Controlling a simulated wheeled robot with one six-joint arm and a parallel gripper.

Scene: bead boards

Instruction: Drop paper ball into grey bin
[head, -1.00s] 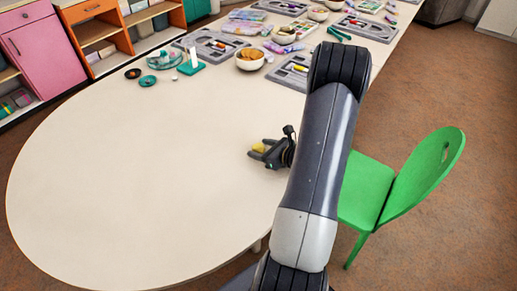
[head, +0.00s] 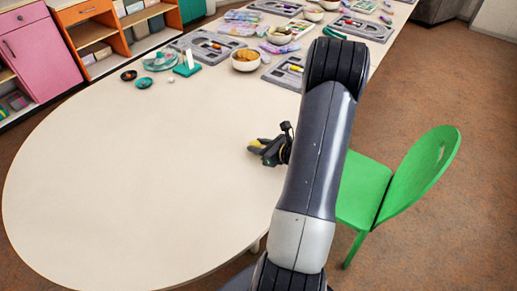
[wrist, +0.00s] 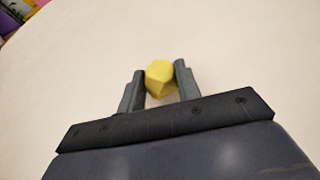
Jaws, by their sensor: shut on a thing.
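My gripper (wrist: 160,85) is shut on a yellow, faceted paper ball (wrist: 159,78), which sits between its two fingertips in the wrist view. In the head view my gripper (head: 265,148) is over the near part of the cream table, just left of my arm, and the yellow ball (head: 255,144) shows at its fingers. I cannot tell how far the ball is above the table surface. No grey bin shows in either view.
The cream table (head: 120,200) is bare around my gripper. Grey bead boards (head: 208,46), a bowl (head: 246,61) and a green stand (head: 188,67) are at its far end. A green chair (head: 405,185) stands at right. Shelves (head: 95,30) line the back left.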

